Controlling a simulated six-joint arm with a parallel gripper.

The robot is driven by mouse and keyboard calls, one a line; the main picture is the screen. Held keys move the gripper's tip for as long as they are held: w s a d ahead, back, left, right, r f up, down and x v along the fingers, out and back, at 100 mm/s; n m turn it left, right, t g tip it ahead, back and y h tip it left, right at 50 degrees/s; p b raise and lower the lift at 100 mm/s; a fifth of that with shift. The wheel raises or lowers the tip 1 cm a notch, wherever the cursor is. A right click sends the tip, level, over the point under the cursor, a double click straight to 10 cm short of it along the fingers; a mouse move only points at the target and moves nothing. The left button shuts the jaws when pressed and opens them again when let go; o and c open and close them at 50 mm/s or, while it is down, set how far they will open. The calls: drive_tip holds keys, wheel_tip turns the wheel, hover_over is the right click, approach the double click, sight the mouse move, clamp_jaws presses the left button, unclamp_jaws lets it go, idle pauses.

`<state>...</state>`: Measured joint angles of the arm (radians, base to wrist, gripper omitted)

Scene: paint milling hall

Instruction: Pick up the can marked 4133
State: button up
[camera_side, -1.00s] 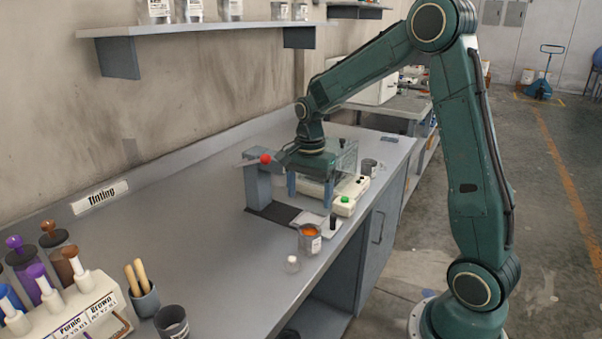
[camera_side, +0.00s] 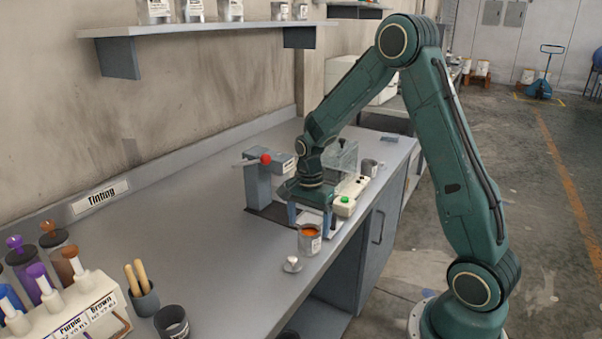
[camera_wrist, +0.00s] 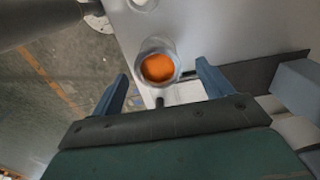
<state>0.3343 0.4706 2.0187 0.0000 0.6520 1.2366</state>
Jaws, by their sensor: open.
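An open metal can (camera_side: 309,241) with orange paint inside and a white label stands upright near the bench's front edge. I cannot read its label in the side view. In the wrist view the can (camera_wrist: 158,66) shows from above, just ahead of the fingertips and roughly midway between them. My gripper (camera_side: 309,218) points down, open and empty, just behind the can in the side view. Its two blue fingers (camera_wrist: 162,72) are spread apart in the wrist view.
A small pale round item (camera_side: 292,264) stands close beside the can. A grey can (camera_side: 370,167) stands behind. The bench's left middle is clear.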

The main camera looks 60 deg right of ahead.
sight(310, 238)
drive_tip(key=shift+f, duration=0.3)
drive_tip(key=shift+s+f, duration=0.15)
drive_tip(key=shift+f, duration=2.35)
drive_tip(key=c, duration=1.2)
drive_tip(key=shift+o, duration=0.2)
drive_tip(key=shift+r, duration=0.25)
wheel_tip(310, 238, up, 20)
drive_tip(key=shift+f, duration=0.2)
